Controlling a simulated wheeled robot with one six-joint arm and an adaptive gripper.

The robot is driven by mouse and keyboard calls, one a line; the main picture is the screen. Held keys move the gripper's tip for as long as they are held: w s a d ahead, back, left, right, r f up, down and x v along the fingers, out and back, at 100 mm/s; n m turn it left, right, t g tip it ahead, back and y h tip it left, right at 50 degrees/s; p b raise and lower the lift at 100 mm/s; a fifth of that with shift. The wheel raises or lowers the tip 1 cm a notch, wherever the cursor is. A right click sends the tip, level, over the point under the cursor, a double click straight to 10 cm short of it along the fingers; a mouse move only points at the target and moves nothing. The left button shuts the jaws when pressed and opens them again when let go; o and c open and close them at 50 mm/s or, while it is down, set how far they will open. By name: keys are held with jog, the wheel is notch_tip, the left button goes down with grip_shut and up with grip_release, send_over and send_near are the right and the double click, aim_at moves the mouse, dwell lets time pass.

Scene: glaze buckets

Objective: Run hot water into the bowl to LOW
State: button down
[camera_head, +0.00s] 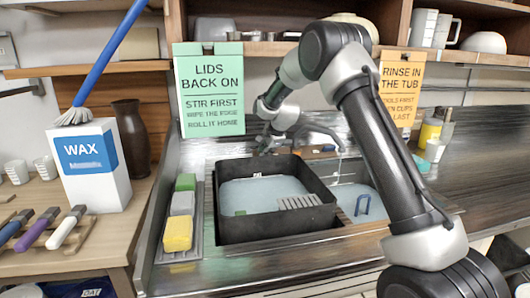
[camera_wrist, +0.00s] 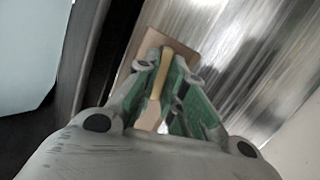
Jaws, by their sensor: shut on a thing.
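My gripper (camera_wrist: 176,72) has its green-padded fingers closed on a slim tan piece (camera_wrist: 161,78) with a wider brown plate at its far end. What it belongs to is unclear. In the head view my arm reaches to the back of the sink by the grey tap (camera_head: 318,132), and the fingertips are hard to make out. A thin pale streak, seemingly water, hangs below the spout. The sink bowl (camera_head: 366,191) on the right holds pale bluish liquid and a blue loop-shaped thing (camera_head: 362,204). My arm hides part of it. No LOW mark is readable.
A black tub (camera_head: 276,228) of pale liquid stands left of the bowl; its edge shows in the wrist view (camera_wrist: 90,50). A tray of sponges (camera_head: 180,232), a WAX box (camera_head: 92,165) and brushes (camera_head: 48,228) lie further left. A shelf (camera_head: 250,48) hangs above.

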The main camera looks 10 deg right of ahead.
jog(key=shift+m, duration=0.9)
jog(key=c, duration=1.5)
grip_release()
jog(key=v, duration=1.2)
jog(key=shift+s+f, duration=0.15)
jog(key=shift+s, duration=0.1)
